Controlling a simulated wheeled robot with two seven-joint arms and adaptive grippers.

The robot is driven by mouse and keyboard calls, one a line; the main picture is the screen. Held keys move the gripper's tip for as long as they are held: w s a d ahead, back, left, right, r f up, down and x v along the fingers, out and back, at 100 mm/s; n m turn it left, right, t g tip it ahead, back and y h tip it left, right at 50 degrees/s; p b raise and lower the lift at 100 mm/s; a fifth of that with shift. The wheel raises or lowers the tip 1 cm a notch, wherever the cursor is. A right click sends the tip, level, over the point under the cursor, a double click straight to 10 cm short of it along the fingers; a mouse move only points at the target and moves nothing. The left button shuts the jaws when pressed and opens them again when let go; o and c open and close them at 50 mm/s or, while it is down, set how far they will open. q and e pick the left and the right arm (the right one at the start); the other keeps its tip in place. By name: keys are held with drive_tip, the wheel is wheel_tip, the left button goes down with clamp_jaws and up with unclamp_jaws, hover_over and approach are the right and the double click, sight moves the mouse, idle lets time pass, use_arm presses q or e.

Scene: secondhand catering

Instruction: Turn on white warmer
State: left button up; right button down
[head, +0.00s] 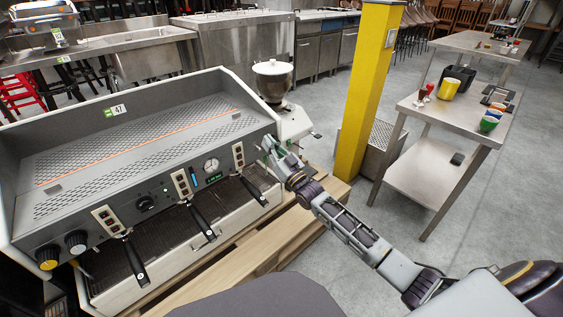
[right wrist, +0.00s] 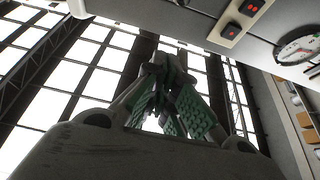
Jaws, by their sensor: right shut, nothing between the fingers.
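A large grey and white espresso machine (head: 120,150) with a mesh top stands at the left. I cannot tell which control is the white warmer's. My right gripper (head: 268,149) is beside the machine's right end, close to the rightmost button plate (head: 238,155). In the right wrist view, the gripper (right wrist: 175,112) is shut and empty, its green pads together. Two red-marked buttons (right wrist: 243,18) show above it. My left gripper is out of view.
Black-handled portafilters (head: 200,222) stick out from the machine's front. A grinder (head: 273,80) stands behind its right end. A yellow post (head: 368,90) and a steel table (head: 440,115) with cups are to the right.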

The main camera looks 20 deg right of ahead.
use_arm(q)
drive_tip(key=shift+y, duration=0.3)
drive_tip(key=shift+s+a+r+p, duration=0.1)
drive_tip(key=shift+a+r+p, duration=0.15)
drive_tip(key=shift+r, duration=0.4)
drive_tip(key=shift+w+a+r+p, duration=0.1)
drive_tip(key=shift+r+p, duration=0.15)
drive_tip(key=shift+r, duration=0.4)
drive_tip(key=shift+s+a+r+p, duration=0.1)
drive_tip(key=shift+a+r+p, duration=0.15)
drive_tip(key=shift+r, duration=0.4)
use_arm(e)
drive_tip(key=f+v, duration=0.1)
drive_tip(key=v, duration=0.6)
drive_tip(key=shift+f, duration=0.3)
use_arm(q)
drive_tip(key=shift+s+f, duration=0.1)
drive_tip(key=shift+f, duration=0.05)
